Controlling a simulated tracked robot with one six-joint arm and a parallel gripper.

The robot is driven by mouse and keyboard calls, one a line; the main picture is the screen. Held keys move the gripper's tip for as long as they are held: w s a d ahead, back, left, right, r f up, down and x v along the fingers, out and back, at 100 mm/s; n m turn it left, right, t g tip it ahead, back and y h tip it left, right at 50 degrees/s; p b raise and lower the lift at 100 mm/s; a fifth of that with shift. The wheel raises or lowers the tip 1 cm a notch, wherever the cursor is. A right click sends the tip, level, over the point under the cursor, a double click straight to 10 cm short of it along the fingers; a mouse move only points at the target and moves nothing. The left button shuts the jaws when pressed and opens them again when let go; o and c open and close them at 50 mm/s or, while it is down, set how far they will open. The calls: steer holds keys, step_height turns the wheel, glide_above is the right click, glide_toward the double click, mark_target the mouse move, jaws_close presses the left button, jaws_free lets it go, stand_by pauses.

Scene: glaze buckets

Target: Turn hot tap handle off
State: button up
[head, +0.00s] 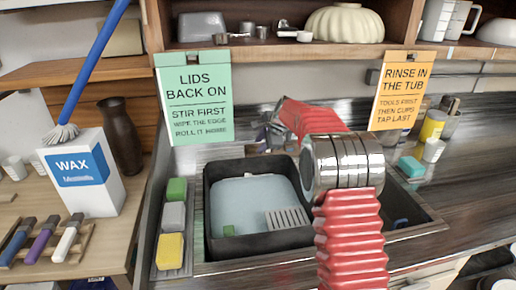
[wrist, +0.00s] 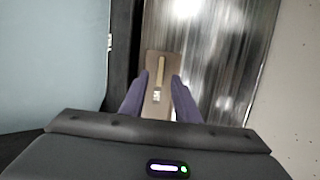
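In the wrist view, the two dark fingers of my gripper (wrist: 160,92) stand apart. Behind and between them is a tan flat piece (wrist: 155,62) with a yellow strip and small pale marks; I cannot tell if it is the hot tap handle. It looks wider than the finger gap, and contact is unclear. In the head view, my red arm bends over the sink and its far end reaches the back of the sink. Metal and dark parts show there at the tap area, mixed with my gripper (head: 271,133), so the handle is not clear.
A black tub (head: 215,246) with pale blue water stands in the sink. Sponges (head: 171,250) lie in a rack at its left. A wax box (head: 82,172) stands further left. A green sign (head: 194,97) and an orange sign (head: 402,90) hang from the shelf above.

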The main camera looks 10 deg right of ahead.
steer(key=v, duration=0.8)
stand_by(0.4)
steer(key=s+f+n+g, duration=0.2)
steer(key=s+f+n, duration=0.4)
steer(key=s, duration=0.2)
steer(key=s+r+n, duration=0.1)
steer(key=s+n, duration=0.1)
steer(key=s, duration=0.5)
steer(key=s+a+r+n+g+h, duration=0.1)
steer(key=s+n, duration=0.1)
steer(key=s, duration=0.5)
steer(key=s+r+n+g, duration=0.1)
steer(key=s+n, duration=0.2)
steer(key=s, duration=0.4)
steer(key=shift+s+a+h, duration=0.35)
steer(key=shift+h, duration=0.05)
steer(key=s+a+r+n+t, duration=0.1)
steer(key=s+n, duration=0.1)
steer(key=s, duration=0.8)
steer(key=s+r+n+t+h, duration=0.1)
steer(key=s+r+n, duration=0.1)
steer(key=s, duration=0.8)
steer(key=shift+a+r, duration=0.35)
